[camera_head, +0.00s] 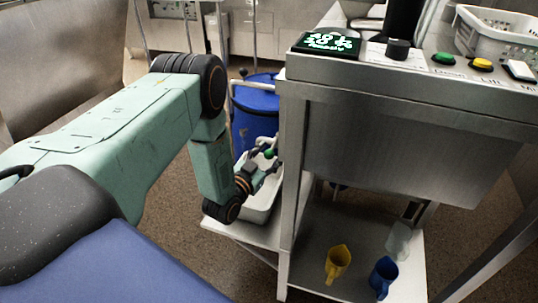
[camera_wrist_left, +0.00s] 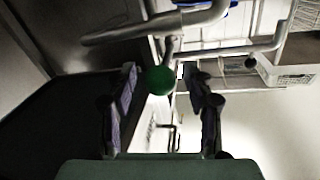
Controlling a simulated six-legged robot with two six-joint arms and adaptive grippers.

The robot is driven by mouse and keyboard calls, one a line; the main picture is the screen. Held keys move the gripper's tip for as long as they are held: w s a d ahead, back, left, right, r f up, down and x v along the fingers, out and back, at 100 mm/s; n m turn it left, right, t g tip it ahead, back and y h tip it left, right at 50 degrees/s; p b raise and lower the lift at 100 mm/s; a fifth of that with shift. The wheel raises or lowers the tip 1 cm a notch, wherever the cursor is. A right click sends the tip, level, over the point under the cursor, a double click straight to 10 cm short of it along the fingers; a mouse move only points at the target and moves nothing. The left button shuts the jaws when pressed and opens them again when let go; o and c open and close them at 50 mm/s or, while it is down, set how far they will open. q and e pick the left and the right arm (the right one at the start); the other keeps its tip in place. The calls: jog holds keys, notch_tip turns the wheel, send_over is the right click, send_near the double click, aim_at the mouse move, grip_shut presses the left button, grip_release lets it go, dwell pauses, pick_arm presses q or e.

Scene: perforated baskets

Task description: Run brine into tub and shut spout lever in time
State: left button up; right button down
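A green ball knob (camera_head: 270,153), which looks like the end of the spout lever, shows beside the blue barrel (camera_head: 243,125). A pale tub (camera_head: 262,207) sits below it on a low shelf, partly hidden by my left arm and a steel post. My left gripper (camera_head: 264,168) reaches down over the tub close to the knob. In the left wrist view the two fingers (camera_wrist_left: 161,75) stand apart, with the green knob (camera_wrist_left: 160,80) between or just beyond their tips and gaps on both sides. The brine level and any flow cannot be made out. My right gripper is out of view.
A steel console with a lit display (camera_head: 328,43), a black knob (camera_head: 397,49) and coloured buttons stands at right. A perforated basket (camera_head: 500,38) is on top. The steel post closely borders the gripper's right.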

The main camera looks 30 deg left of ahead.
pick_arm(q)
grip_shut()
dwell(0.3)
jog(key=shift+f, duration=0.1)
